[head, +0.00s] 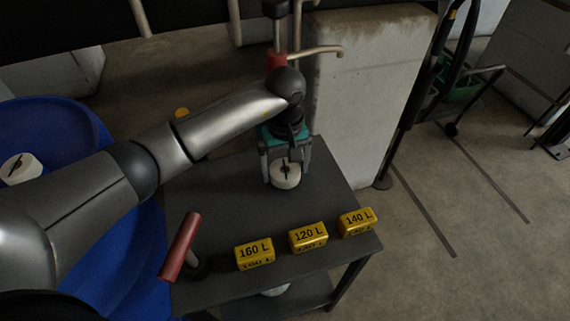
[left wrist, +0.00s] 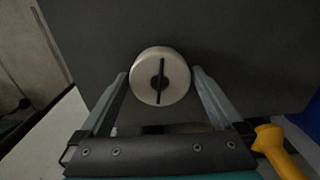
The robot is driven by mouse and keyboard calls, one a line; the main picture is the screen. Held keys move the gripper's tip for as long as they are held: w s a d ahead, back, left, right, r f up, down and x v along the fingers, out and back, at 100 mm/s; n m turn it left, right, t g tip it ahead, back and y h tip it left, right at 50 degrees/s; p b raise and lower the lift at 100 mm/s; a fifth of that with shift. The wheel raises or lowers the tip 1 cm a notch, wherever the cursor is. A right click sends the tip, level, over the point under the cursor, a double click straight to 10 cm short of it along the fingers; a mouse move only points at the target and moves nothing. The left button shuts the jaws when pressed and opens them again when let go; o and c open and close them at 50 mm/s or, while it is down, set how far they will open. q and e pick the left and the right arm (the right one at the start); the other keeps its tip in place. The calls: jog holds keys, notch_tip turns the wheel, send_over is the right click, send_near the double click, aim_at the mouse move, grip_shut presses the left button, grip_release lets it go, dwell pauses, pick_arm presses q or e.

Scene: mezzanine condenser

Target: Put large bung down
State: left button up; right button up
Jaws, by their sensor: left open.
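The large bung (head: 286,175) is a round, cream-white plug with a dark slot across its face. It rests on the dark grey table (head: 220,205), near the table's back. My left gripper (head: 284,172) is over it with a finger on each side. In the left wrist view the bung (left wrist: 160,77) sits between the two finger ends of the gripper (left wrist: 160,88), and the fingers are open. Whether a finger touches its side I cannot tell. My right gripper is in neither view.
A red-handled tool (head: 180,247) lies front left. A blue drum (head: 62,133) with another white bung (head: 20,168) is left. A concrete block (head: 365,90) stands behind.

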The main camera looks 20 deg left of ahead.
aim_at(285, 173)
pick_arm(q)
notch_tip(285, 173, up, 12)
jog(key=p, duration=0.3)
jog(key=shift+r, duration=0.15)
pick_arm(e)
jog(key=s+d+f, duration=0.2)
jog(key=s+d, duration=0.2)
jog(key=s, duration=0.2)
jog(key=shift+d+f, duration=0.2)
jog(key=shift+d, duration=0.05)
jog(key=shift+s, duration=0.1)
